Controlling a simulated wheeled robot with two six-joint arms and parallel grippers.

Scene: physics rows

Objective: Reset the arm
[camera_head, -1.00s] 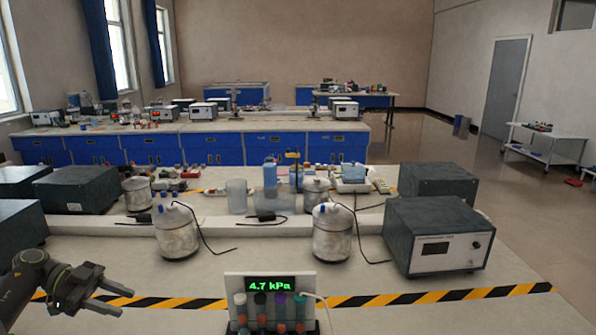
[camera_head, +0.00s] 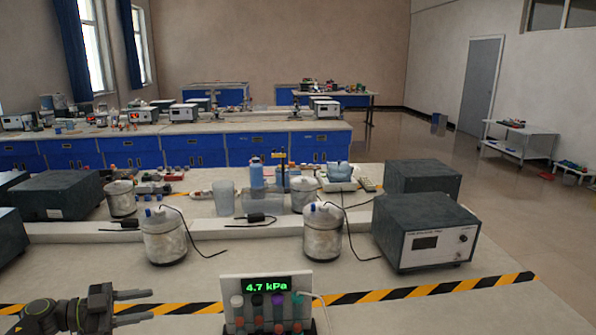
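My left gripper (camera_head: 134,307) is at the lower left of the head view, above the front part of the bench (camera_head: 390,318). Its two fingers point right and stand apart with nothing between them, so it is open and empty. It is left of the pressure display (camera_head: 267,287), a white panel reading 4.7 kPa with several coloured caps in front, and does not touch it. My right gripper is not in view.
Two metal canisters (camera_head: 163,238) (camera_head: 323,234) with black cables stand behind the striped tape (camera_head: 420,289). A dark instrument box (camera_head: 426,232) stands at right. Glass beakers (camera_head: 225,198) stand farther back. The front right of the bench is clear.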

